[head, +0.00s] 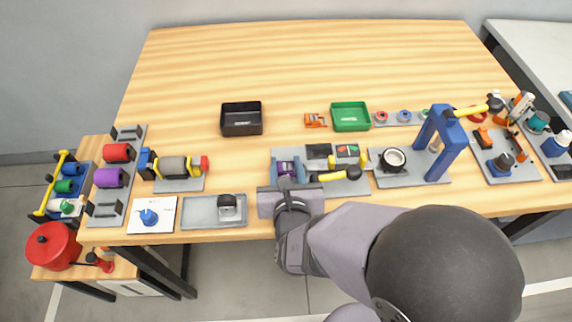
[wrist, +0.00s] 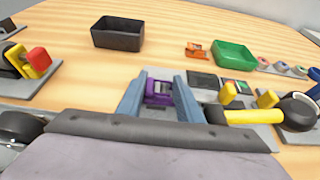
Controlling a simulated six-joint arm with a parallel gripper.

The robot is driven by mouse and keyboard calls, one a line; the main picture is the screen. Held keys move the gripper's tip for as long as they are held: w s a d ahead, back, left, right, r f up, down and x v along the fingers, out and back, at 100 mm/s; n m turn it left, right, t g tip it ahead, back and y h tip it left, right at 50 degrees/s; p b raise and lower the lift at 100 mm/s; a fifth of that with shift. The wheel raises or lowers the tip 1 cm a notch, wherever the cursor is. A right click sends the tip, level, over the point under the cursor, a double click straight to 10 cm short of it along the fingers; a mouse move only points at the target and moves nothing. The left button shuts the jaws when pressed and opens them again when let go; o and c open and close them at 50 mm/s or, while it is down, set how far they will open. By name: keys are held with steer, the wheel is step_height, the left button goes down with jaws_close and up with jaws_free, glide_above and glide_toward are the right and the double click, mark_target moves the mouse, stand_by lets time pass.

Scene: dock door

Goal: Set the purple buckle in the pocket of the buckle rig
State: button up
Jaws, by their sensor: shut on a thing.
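The purple buckle (head: 287,167) is between the two blue-grey fingers of my gripper (head: 287,172), which is shut on it. The wrist view also shows the buckle (wrist: 159,92) between the fingers (wrist: 160,97). They are over the left part of a grey base plate (head: 340,187), which looks like the buckle rig. The plate carries a dark panel, a small panel with red and green marks, and a yellow lever with a black knob (head: 353,173). The pocket cannot be made out; my gripper covers that part. I cannot tell whether the buckle touches the plate.
An orange buckle-like piece (head: 315,120) lies beside a green tray (head: 350,117). A black tray (head: 241,119) stands behind to the left. A cup fixture (head: 393,159) and blue arch (head: 447,147) stand right. A grey tray (head: 200,212) lies left. The table's far half is clear.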

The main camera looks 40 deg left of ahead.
steer(key=shift+f+b, duration=0.2)
steer(key=shift+b, duration=0.1)
steer(key=o, duration=1)
steer(key=shift+r, duration=0.15)
